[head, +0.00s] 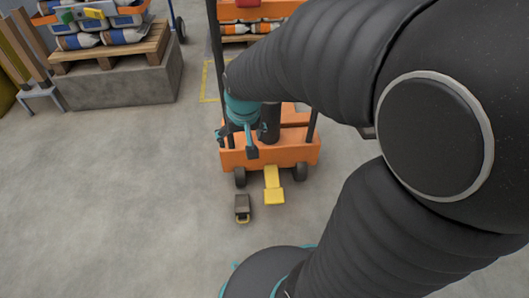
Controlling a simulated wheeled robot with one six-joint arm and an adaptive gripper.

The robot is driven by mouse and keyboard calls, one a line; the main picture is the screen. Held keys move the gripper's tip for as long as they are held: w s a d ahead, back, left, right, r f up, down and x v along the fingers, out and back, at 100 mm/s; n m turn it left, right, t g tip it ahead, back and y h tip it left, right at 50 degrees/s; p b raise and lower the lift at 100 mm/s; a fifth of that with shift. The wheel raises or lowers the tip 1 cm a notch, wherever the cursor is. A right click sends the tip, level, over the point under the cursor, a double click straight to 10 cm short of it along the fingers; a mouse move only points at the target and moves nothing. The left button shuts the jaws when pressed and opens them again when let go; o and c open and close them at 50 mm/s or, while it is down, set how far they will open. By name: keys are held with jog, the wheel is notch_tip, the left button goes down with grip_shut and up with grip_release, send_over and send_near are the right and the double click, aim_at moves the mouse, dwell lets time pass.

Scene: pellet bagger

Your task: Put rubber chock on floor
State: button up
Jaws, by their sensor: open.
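A small dark grey block with a yellow loop at its near end, which looks like the rubber chock (242,205), lies on the floor (130,215). It is just in front of the left front wheel (240,177) of an orange cart (270,157), apart from it. My gripper (243,140), teal and black, is open with its fingers spread. In the head view it appears over the cart's left front part, farther back than the chock. Nothing shows between its fingers. Its height above the cart is hard to tell.
A yellow pedal-like piece (273,185) juts from the cart's front, right of the chock. Dark posts (214,55) rise from the cart. A pallet (110,48) with bags rests on a concrete block (115,85) at upper left. The floor at left is clear.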

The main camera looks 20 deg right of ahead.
jog(key=s+r+t, duration=0.1)
jog(key=s+r, duration=0.3)
jog(key=s, duration=0.3)
jog(key=s+r+n+t, duration=0.1)
jog(key=s+r, duration=0.4)
jog(key=s, duration=0.3)
jog(key=shift+r, duration=0.2)
jog(key=shift+r, duration=0.1)
notch_tip(320, 180, up, 6)
jog(key=p, duration=0.5)
jog(key=shift+f+p, duration=0.2)
jog(key=shift+p, duration=0.2)
